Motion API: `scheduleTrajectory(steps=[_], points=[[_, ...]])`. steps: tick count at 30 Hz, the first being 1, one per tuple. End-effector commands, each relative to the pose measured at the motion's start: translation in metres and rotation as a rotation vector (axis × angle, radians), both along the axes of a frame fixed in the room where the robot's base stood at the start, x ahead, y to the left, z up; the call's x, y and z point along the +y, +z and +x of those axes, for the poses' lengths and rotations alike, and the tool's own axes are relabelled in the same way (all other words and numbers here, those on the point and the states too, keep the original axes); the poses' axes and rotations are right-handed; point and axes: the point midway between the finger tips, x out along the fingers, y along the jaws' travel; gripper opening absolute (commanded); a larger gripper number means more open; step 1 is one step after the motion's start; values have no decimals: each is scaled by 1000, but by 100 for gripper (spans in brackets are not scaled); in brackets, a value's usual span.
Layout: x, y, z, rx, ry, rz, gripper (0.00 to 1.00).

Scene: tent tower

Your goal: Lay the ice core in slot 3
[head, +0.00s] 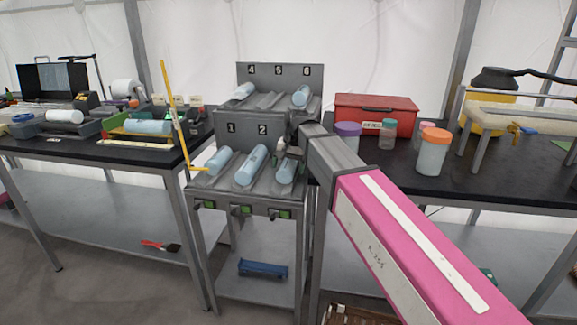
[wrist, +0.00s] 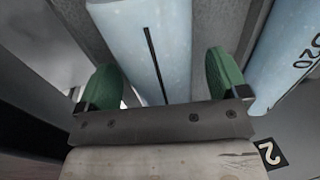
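A grey two-tier rack carries pale blue ice cores. On its lower tier, one core (head: 219,160) lies below label 1, one (head: 250,165) below label 2, and one (head: 286,172) in the rightmost slot. Label 3 is hidden behind my arm. My gripper (head: 283,148) is just above the back part of the rightmost core. In the wrist view, my gripper's green-padded fingers (wrist: 165,82) stand open on either side of that core (wrist: 150,45), which has a black line along it. A gap shows at the right finger. The neighbouring core (wrist: 285,55) bears black writing, near label 2 (wrist: 270,154).
The upper tier holds cores at label 4 (head: 243,91) and label 6 (head: 301,95); label 5's slot looks empty. A yellow upright rod (head: 175,110) stands left of the rack. A red box (head: 375,113) and lidded jars (head: 432,152) stand on the right bench.

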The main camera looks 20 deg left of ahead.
Motion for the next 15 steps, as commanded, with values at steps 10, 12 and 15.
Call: scheduleTrajectory(steps=[10,12,15], points=[[-3,17,1,-1,0,0,92],[-4,28,1,-2,0,1,92],[-7,46,1,-2,0,1,92]])
